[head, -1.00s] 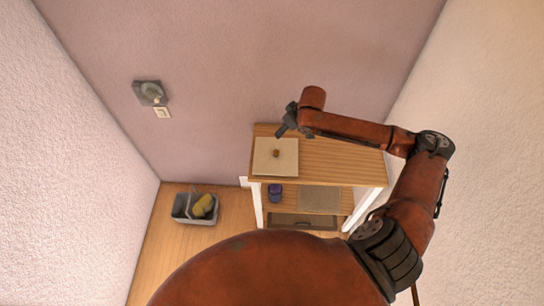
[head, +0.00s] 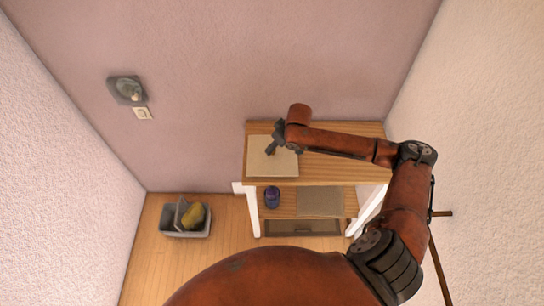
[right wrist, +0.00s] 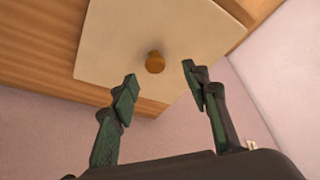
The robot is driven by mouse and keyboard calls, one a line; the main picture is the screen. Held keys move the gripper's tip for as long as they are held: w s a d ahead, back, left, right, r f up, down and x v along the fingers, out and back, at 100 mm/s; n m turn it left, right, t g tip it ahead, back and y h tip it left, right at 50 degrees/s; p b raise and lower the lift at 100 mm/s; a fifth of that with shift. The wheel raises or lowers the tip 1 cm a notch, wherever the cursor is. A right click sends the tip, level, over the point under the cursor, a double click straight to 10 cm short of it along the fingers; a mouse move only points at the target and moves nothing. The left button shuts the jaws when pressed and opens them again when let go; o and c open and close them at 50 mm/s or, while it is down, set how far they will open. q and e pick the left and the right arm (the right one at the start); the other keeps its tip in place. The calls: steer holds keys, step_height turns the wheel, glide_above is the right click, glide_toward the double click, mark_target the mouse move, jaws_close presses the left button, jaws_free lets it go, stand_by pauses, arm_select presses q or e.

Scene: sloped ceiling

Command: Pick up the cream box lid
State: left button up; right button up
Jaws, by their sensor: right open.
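The cream box lid (head: 262,163) is a flat, pale square on the left end of the wooden shelf top. In the right wrist view the lid (right wrist: 110,48) shows a round brown knob (right wrist: 155,62) at its middle. My right gripper (head: 274,145) is over the lid, hiding the knob in the head view. In the right wrist view my right gripper (right wrist: 160,75) is open, with a finger on each side of the knob and nothing held. Whether a fingertip touches the lid cannot be told. My left gripper is not in view.
The wooden shelf unit (head: 345,172) stands against the mauve wall. A blue-purple jar (head: 272,197) and a grey-beige flat item (head: 320,201) are on its lower shelf. A grey basket (head: 170,222) with a yellow item (head: 194,215) is on the floor to the left.

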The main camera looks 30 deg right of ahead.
steer(key=x, duration=0.5)
steer(key=shift+w+d+b, duration=0.15)
steer(key=shift+d+b, duration=0.2)
steer(key=shift+c, duration=0.2)
jaws_close()
stand_by(0.4)
